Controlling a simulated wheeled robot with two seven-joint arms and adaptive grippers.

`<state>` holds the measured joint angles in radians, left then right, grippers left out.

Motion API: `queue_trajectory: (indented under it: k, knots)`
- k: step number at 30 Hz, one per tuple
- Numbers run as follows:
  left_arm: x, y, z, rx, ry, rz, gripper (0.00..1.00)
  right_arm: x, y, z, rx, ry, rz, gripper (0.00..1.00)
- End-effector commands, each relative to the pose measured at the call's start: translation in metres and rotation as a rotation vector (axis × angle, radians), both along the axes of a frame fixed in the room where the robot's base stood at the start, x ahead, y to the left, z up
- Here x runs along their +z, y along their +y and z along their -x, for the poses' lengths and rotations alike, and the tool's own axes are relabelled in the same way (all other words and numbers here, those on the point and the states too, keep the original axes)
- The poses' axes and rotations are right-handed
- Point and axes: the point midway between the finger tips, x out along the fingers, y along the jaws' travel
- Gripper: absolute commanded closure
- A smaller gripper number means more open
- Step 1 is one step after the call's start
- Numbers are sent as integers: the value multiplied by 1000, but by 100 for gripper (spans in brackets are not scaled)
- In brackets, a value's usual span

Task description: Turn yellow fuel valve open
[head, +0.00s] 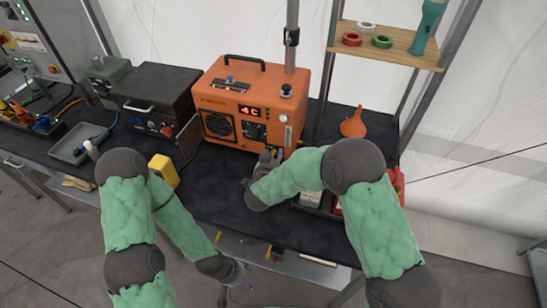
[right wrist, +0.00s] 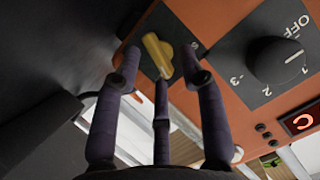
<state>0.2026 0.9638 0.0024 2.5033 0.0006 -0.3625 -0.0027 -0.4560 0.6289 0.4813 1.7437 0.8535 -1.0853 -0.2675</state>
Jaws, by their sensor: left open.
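The yellow fuel valve (right wrist: 157,54) is a small handle on a dark plate on the orange unit's front panel. In the right wrist view it sits just beyond my right gripper's fingertips (right wrist: 164,78). These fingers are spread apart with nothing between them; I cannot tell whether one touches the handle. In the head view my right gripper (head: 267,160) is at the lower right front of the orange unit (head: 240,85), and the valve is hidden there. My left gripper (head: 232,277) is open and empty, low in front of the table edge.
A black dial (right wrist: 276,60) marked OFF, 1, 2, 3 sits beside the valve on the panel. A dark box (head: 155,90) and a yellow device (head: 163,171) stand left of the unit. An orange funnel (head: 353,123) is at right, below a wooden shelf (head: 395,48).

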Motion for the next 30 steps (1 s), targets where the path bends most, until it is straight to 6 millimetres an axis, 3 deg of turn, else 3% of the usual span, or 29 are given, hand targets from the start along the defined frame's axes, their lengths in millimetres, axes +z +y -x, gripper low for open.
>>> queue_trajectory:
  k: [1, 4, 5, 17, 30]
  knots:
    - [0, 0, 0, 0, 0, 0, 40, 0, 0, 0, 0, 0, 0, 70]
    - [0, 0, 0, 0, 0, 0, 40, 0, 0, 0, 0, 0, 0, 98]
    - [0, 0, 0, 0, 0, 0, 40, 0, 0, 0, 0, 0, 0, 100]
    - [-8, 0, 0, 0, 0, 0, 40, -2, -1, 1, -1, -15, -43, 100]
    - [-52, 0, 0, 0, 0, 0, 40, -8, -6, 1, -2, -102, -307, 100]
